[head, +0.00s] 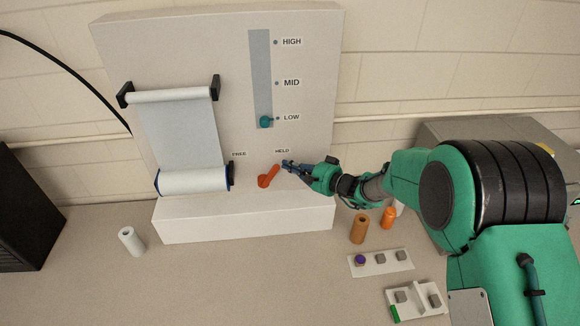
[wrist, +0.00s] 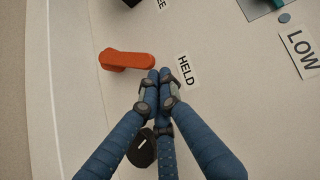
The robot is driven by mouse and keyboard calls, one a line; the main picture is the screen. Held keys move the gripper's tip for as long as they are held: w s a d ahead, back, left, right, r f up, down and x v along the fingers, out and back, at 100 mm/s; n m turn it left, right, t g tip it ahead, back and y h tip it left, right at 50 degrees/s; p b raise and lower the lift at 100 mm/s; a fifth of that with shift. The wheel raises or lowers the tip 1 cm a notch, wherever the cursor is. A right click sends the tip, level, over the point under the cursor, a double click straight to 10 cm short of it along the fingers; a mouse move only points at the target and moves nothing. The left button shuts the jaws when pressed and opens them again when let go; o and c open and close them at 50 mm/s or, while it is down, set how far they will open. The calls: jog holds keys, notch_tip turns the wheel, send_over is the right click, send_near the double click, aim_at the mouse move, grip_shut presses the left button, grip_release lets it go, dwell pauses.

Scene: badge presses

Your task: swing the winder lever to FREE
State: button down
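The orange winder lever (head: 269,177) is on the white panel, its free end tilted up and right toward the HELD label (head: 282,151). The FREE label (head: 239,154) is to its upper left. In the wrist view the lever (wrist: 124,60) lies left of the HELD label (wrist: 186,71). My gripper (head: 287,165) is just right of the lever's free end. In the wrist view my gripper's blue fingertips (wrist: 160,74) are together with nothing between them, right by the lever's tip. I cannot tell whether they touch it.
A paper roll (head: 194,180) hangs left of the lever. A teal slider knob (head: 265,122) sits at LOW above. White (head: 131,241) and brown (head: 359,229) cylinders and an orange bottle (head: 388,217) stand on the bench. The panel between FREE and HELD is clear.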

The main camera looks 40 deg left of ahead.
jog(key=shift+s+a+r+n+h+b, duration=0.4)
jog(key=shift+s+a+r+h+b, duration=0.15)
jog(key=shift+b, duration=0.25)
jog(key=s+a+r+n+t+h+p, duration=0.1)
jog(key=s+a+n+t+h+p, duration=0.3)
jog(key=s+a+h+p, duration=0.3)
jog(key=s+a+n+p, duration=0.1)
jog(key=p, duration=0.3)
jog(key=shift+s+a+r+t, duration=0.2)
jog(key=shift+s+r+t, duration=0.1)
jog(key=shift+s+r, duration=0.05)
dwell(1.5)
jog(key=shift+r+p, duration=0.85)
jog(key=shift+r, duration=0.05)
jog(key=shift+a, duration=0.1)
jog(key=shift+w+r, duration=0.1)
jog(key=shift+r, duration=0.1)
